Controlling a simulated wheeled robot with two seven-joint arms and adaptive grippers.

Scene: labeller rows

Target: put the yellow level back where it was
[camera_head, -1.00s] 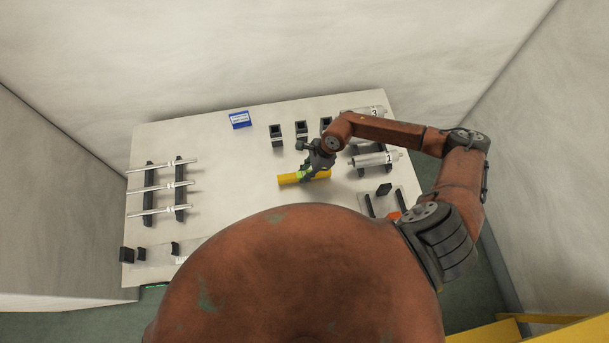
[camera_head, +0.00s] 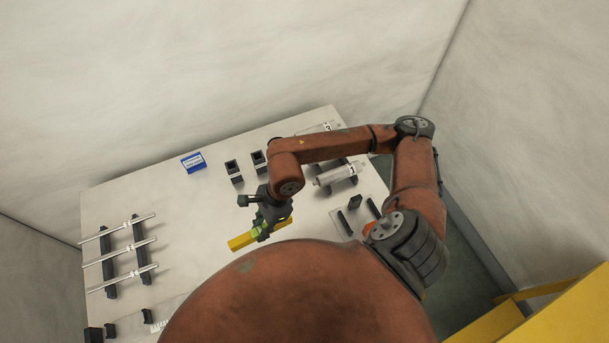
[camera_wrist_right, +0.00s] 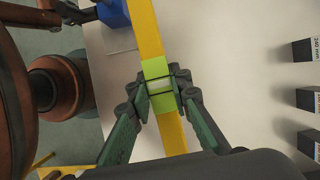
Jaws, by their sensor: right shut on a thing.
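The yellow level (camera_head: 241,241) is a long yellow bar with a green middle section, seen over the table near my body. My right gripper (camera_head: 262,229) is shut on its middle. In the right wrist view the fingertips (camera_wrist_right: 161,90) close on the green part of the level (camera_wrist_right: 147,32), and the yellow bar runs out past both sides of the jaws. I cannot tell how high it is above the table. My left gripper is not in view.
The white table (camera_head: 180,213) has a rack of silver rods (camera_head: 125,252) at left, a blue box (camera_head: 193,162) at the back and black upright holders (camera_head: 233,170) beside it. A numbered cylinder (camera_head: 338,174) lies at right. The table's middle left is clear.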

